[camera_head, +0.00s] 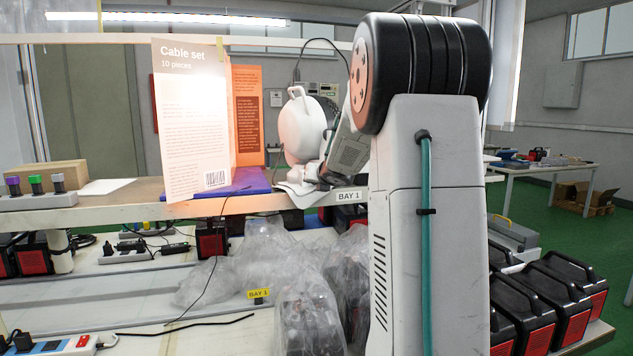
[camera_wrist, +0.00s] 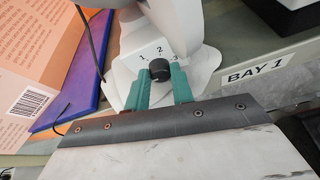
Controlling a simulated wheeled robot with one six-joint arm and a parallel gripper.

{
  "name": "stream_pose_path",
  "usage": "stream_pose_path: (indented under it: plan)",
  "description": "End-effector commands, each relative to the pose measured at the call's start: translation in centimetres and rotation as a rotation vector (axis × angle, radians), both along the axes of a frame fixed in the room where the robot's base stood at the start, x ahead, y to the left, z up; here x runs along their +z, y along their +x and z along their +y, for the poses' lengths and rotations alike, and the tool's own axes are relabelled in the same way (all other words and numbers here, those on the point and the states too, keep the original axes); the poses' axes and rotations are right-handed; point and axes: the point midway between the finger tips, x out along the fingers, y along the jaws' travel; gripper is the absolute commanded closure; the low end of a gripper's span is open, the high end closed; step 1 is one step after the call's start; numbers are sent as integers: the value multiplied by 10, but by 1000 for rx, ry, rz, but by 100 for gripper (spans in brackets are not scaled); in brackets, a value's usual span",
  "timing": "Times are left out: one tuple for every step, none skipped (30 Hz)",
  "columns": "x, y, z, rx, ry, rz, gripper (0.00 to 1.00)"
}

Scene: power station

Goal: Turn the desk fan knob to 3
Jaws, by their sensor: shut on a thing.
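The desk fan (camera_head: 299,130) is white and stands on the shelf left of my arm in the head view. Its pale base (camera_wrist: 121,76) shows in the wrist view, with the printed marks 1, 2 and 3 in an arc above a black round knob (camera_wrist: 159,70). My gripper (camera_wrist: 160,79) has teal fingers, one on each side of the knob, and is shut on it. I cannot make out which number the knob points at. In the head view my arm hides the knob and the fingertips.
A standing "Cable set" card (camera_head: 190,120) and a blue mat or folder (camera_head: 243,184) are left of the fan. A "BAY 1" label (camera_head: 349,195) is on the shelf edge. Clear plastic bags (camera_head: 300,285) lie on the lower level. Black-and-red cases (camera_head: 535,320) stand at right.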

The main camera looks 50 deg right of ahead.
Motion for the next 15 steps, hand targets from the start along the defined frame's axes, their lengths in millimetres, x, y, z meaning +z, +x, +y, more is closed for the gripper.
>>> stream_pose_path:
  plan:
    - [-1, -1, -1, -2, 7, -3, 99]
    - [-1, -1, -1, -2, 12, -7, 99]
    - [-1, -1, -1, -2, 23, -13, 99]
    - [-1, -1, -1, -2, 31, -18, 99]
    - [0, -1, -1, -2, 42, -26, 99]
    - [-1, -1, -2, -2, 59, -35, 99]
    - [-1, -1, -2, -1, 71, -44, 99]
    - [-1, -1, -2, -1, 87, -53, 99]
    - [-1, -1, -2, -2, 111, -68, 99]
    - [-1, -2, -3, -2, 129, -79, 99]
    - [-1, -2, -3, -1, 149, -91, 99]
    - [-1, -2, -3, -3, 178, -109, 99]
    - [-1, -2, -4, -2, 201, -123, 99]
    - [-1, -2, -4, -3, 224, -137, 99]
    - [-2, -2, -4, -2, 255, -156, 99]
